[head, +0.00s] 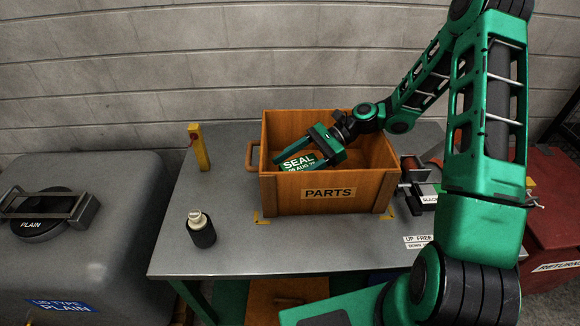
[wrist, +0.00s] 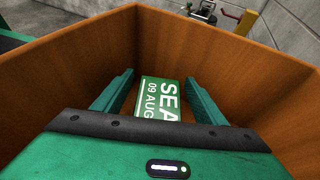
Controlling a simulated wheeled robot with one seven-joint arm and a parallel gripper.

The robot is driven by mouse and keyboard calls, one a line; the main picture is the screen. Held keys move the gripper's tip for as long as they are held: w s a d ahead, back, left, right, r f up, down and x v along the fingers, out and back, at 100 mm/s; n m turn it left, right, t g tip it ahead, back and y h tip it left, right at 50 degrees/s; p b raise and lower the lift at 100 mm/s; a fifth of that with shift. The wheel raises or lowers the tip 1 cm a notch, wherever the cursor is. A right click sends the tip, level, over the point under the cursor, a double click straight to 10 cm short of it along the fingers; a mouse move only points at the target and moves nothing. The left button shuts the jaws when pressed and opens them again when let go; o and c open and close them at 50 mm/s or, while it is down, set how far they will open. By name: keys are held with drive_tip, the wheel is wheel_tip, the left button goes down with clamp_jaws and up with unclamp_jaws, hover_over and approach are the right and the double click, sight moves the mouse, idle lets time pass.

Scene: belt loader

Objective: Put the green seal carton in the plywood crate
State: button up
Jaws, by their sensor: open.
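The plywood crate (head: 283,194), labelled PARTS, stands on the grey table. The green seal carton (head: 297,162) is inside the crate, with its SEAL label facing up. In the wrist view the carton (wrist: 158,98) lies between my gripper's two fingers, with a gap visible on each side. My gripper (head: 322,150) is open and reaches down into the crate; it also shows in the wrist view (wrist: 155,92). The crate's walls (wrist: 70,75) surround the fingers. The carton's lower part is hidden by my gripper in the wrist view and by the crate's front wall in the head view.
A dark bottle with a pale cap (head: 201,230) and a yellow post (head: 199,147) stand left of the crate. A grey lidded bin (head: 120,195) is at the left, a red returns bin (head: 555,225) at the right.

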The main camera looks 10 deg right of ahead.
drive_tip(key=shift+r, duration=0.5)
drive_tip(key=v, duration=1.2)
